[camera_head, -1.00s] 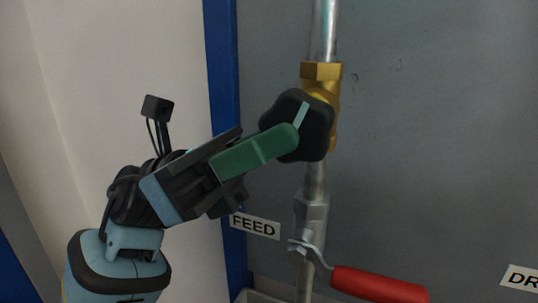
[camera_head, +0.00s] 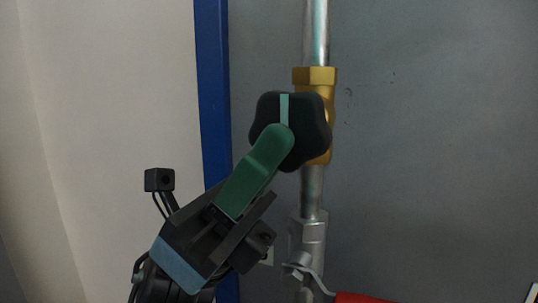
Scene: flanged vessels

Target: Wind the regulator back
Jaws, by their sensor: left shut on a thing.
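The regulator has a black lobed knob (camera_head: 309,118) with a pale green mark line that points straight up. The knob sits in front of a brass valve body (camera_head: 316,77) on a vertical metal pipe. My left gripper (camera_head: 277,137), with green fingers, reaches up from the lower left and is shut on the knob. The near finger covers the knob's middle and lower left, and the far finger is hidden. My right gripper is not in view.
Below the regulator, a steel fitting (camera_head: 308,238) and a lever with a red handle (camera_head: 362,298) sit on the same pipe. A blue post (camera_head: 212,95) stands left of the pipe. The grey panel (camera_head: 430,150) to the right is clear.

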